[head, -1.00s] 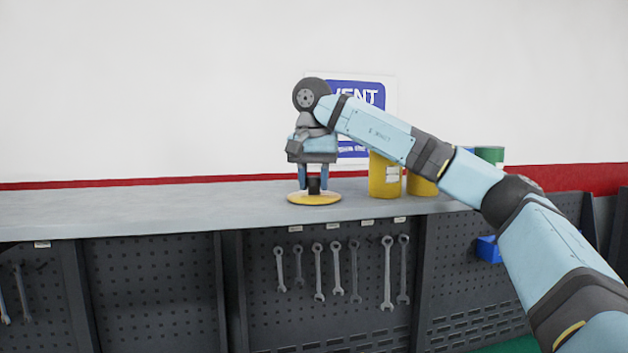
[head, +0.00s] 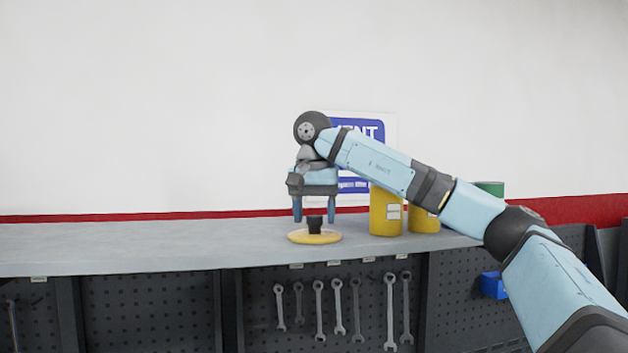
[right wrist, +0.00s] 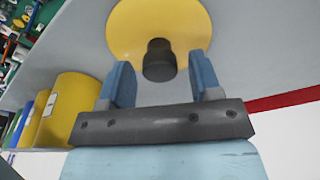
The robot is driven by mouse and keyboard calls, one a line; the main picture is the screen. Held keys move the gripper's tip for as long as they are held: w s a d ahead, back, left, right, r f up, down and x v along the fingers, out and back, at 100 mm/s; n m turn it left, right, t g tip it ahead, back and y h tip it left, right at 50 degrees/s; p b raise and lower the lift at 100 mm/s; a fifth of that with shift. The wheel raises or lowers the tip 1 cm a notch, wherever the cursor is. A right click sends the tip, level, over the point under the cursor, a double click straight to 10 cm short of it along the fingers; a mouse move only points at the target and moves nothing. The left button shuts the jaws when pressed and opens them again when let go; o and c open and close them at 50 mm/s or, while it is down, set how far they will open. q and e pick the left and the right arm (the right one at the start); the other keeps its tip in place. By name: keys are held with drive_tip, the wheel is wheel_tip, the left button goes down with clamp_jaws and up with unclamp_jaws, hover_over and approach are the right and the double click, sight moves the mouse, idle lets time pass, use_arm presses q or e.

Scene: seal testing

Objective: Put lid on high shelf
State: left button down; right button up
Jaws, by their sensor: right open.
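The lid (head: 315,237) is a yellow disc with a black knob, lying flat on the grey high shelf (head: 150,246). My right gripper (head: 314,218) is open just above it, its two blue fingers pointing down on either side of the knob and apart from it. In the right wrist view the lid (right wrist: 160,22) shows beyond the open fingers of the right gripper (right wrist: 162,75), with the knob between their tips and clear of both. My left gripper is not in view.
The shelf to the left is clear. Several wrenches (head: 339,306) hang on the pegboard below. A blue bin (head: 492,285) is at the right.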

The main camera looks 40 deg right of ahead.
sight(314, 236)
wheel_tip(314, 236, up, 11)
drive_tip(key=s+a, duration=0.1)
drive_tip(key=shift+a, duration=0.2)
drive_tip(key=shift+s+f, duration=0.1)
drive_tip(key=shift+f, duration=0.05)
idle(0.6)
